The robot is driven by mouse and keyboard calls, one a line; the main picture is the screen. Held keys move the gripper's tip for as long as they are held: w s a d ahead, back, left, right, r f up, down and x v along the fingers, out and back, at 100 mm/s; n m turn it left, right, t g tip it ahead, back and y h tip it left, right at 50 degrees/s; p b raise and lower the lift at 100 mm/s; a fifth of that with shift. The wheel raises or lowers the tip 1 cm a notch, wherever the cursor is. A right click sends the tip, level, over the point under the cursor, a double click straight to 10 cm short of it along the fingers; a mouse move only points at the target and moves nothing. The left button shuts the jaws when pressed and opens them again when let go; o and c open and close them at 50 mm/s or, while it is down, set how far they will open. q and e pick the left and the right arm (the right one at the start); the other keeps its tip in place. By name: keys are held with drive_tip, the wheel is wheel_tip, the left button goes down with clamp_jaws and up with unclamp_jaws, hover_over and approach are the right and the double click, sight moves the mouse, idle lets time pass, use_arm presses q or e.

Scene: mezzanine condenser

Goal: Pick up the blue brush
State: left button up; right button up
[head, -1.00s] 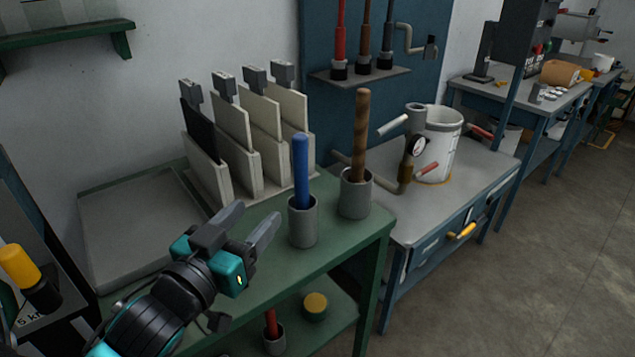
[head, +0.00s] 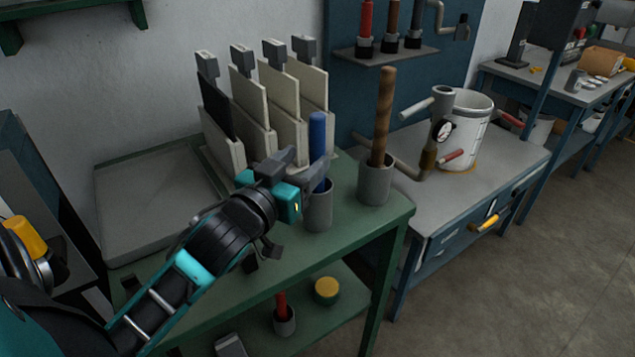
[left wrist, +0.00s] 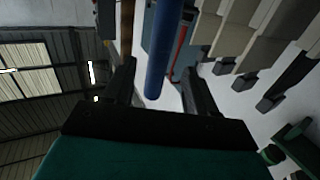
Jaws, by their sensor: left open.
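The blue brush (head: 317,140) stands upright in a grey cup (head: 318,208) on the green table; only its blue handle shows above the rim. My left gripper (head: 302,172) is open at the handle, and its fingers cover part of it in the head view. In the left wrist view the blue handle (left wrist: 163,50) lies between the two open fingers (left wrist: 160,88), with gaps on both sides. I cannot tell whether a finger touches it. My right gripper is not in view.
A brown handle (head: 383,120) stands in another grey cup (head: 375,184) just right. Pale upright plates (head: 285,105) stand close behind. A grey tray (head: 150,205) lies at left. The lower shelf holds a red-handled cup (head: 284,320) and a yellow-topped tin (head: 327,290).

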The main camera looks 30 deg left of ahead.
sight(313, 155)
use_arm(q)
drive_tip(key=shift+w+a+f, duration=0.1)
drive_tip(key=shift+w+f, duration=0.1)
drive_tip(key=shift+w, duration=1.1)
drive_tip(key=shift+w+f, duration=0.15)
drive_tip(key=shift+w, duration=1.15)
drive_tip(key=shift+c, duration=0.2)
drive_tip(key=c, duration=0.9)
drive_tip(key=shift+c, duration=0.4)
drive_tip(key=shift+r, duration=0.15)
